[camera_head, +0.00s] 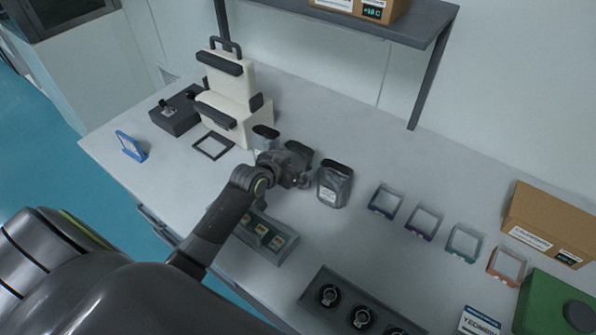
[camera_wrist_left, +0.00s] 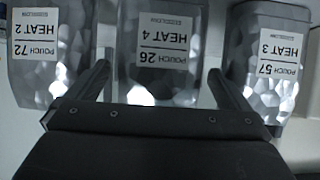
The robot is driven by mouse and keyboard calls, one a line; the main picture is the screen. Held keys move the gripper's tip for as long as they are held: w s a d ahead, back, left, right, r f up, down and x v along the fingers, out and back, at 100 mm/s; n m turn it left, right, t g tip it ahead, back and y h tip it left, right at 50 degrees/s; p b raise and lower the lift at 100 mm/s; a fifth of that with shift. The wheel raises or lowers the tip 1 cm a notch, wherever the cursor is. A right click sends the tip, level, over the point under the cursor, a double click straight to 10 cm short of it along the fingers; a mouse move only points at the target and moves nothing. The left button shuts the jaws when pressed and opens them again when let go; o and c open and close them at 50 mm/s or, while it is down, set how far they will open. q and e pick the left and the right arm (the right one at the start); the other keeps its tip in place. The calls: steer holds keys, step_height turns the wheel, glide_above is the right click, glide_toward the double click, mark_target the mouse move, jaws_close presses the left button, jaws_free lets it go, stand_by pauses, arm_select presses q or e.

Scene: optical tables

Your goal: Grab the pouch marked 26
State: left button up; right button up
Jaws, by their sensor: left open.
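The pouch marked 26 (camera_wrist_left: 160,55), a silvery faceted pouch labelled HEAT 4, is in the middle of the left wrist view, its label upside down there. In the head view the middle pouch (camera_head: 298,150) stands behind my left gripper, partly hidden, its label not readable. My left gripper (camera_head: 303,181) is open. In the left wrist view its fingers (camera_wrist_left: 157,78) reach to either side of the pouch marked 26; I cannot tell whether they touch it. Pouch 72 (camera_wrist_left: 52,55) is on the left there and pouch 57 (camera_wrist_left: 268,60) on the right. My right gripper is not in view.
Neighbouring pouches stand close on both sides in the head view, one left (camera_head: 265,132), one right (camera_head: 335,185). A cream machine (camera_head: 235,85) stands behind left. Trays (camera_head: 290,250) lie in front. Coloured frames (camera_head: 385,201) and a cardboard box (camera_head: 550,220) are to the right.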

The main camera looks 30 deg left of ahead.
arm_select(q)
steer(key=shift+x, duration=1)
steer(key=shift+c, duration=0.3)
steer(key=c, duration=1.5)
